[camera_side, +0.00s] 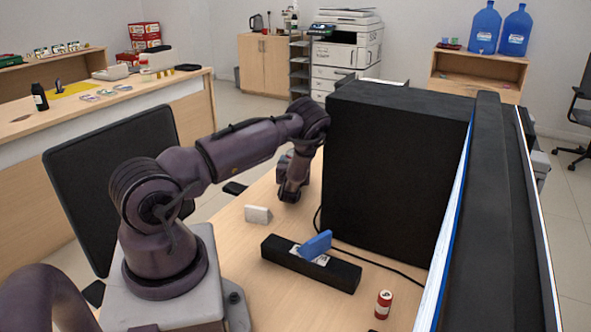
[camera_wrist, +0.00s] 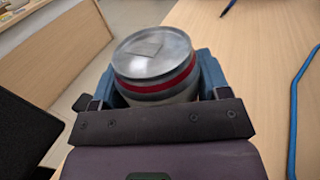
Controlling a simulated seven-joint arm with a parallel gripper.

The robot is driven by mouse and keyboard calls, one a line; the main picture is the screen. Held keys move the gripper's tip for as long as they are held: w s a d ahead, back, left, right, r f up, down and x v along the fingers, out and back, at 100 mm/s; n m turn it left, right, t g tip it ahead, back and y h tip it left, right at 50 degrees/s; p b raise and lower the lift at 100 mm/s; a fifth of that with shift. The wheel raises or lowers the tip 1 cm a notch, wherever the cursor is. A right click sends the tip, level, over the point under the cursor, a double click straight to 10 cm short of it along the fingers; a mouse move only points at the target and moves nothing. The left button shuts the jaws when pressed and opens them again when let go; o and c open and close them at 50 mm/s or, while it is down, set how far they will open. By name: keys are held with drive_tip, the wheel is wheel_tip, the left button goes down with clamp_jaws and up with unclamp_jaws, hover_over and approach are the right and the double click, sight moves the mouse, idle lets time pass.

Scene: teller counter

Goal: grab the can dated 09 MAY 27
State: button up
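A can (camera_wrist: 155,62) with a silver lid and a dark red band sits between the two blue fingers of my gripper (camera_wrist: 158,88) in the wrist view. The fingers press against its sides, so my gripper looks shut on it. A faint square mark shows on the lid, but I cannot read a date. In the side view, my gripper (camera_side: 291,192) points down beside the large black box, and the held can is hidden there. Another can, red and white (camera_side: 384,304), stands on the counter at the front right. Its date is not readable.
A large black box (camera_side: 395,180) and a monitor (camera_side: 497,200) stand right of my arm. A long black bar (camera_side: 340,272) with a blue piece (camera_side: 316,245) lies in front. A small white block (camera_side: 257,214) and a black cable (camera_side: 375,260) are on the counter (camera_side: 235,240).

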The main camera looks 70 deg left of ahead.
drive_tip(key=shift+c, duration=1.1)
drive_tip(key=shift+r, duration=0.15)
